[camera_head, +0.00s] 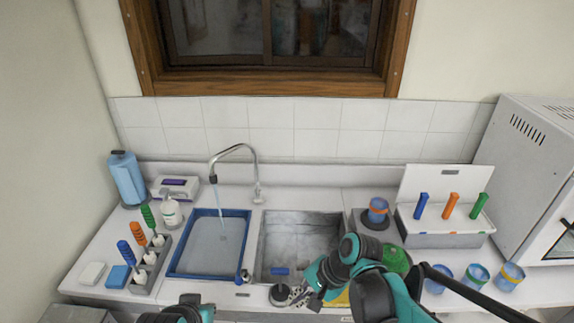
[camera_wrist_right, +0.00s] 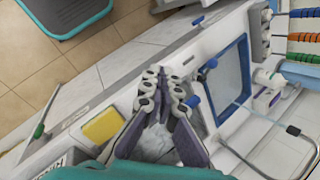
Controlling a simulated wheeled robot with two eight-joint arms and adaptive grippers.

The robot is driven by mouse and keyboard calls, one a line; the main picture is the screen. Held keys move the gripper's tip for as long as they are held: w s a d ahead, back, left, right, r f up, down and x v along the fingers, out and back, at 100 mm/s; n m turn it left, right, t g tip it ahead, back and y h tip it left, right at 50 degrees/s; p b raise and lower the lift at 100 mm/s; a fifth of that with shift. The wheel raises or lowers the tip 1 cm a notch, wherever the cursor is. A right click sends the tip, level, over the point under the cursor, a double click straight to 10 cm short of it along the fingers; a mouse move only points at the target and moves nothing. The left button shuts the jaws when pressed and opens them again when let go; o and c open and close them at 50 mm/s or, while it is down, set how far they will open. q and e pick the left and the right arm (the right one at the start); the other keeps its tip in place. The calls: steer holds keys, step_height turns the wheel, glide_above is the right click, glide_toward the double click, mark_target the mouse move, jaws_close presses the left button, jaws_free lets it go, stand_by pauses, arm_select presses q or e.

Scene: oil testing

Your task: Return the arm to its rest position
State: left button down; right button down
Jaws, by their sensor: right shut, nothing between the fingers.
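My right arm (camera_head: 345,258) comes in from the lower right in the head view. Its gripper (camera_head: 298,294) is over the counter's front edge, just in front of the grey sink (camera_head: 300,232). In the wrist view the right gripper (camera_wrist_right: 164,84) has its fingers shut with nothing between them. Part of my left arm (camera_head: 182,312) shows at the bottom edge; its gripper does not show.
A blue basin (camera_head: 175,262) under a running tap (camera_head: 235,150) is left of the sink. A rack of brushes (camera_head: 150,268) stands farther left. Several blue cups (camera_head: 510,275), a white box (camera_head: 440,240) and a white cabinet (camera_head: 535,165) are on the right.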

steer(key=s+d+f+n+t+h+b, duration=0.2)
steer(key=d+f+n+t+h+b, duration=0.1)
steer(key=d, duration=0.4)
steer(key=s+d+f+n+t+h+b, duration=0.2)
steer(key=d+f+n+t+b, duration=0.1)
steer(key=d+b, duration=0.4)
steer(key=shift+s+d+f+n+h, duration=0.45)
steer(key=shift+d+n, duration=0.35)
steer(key=shift+n, duration=0.2)
stand_by(2.1)
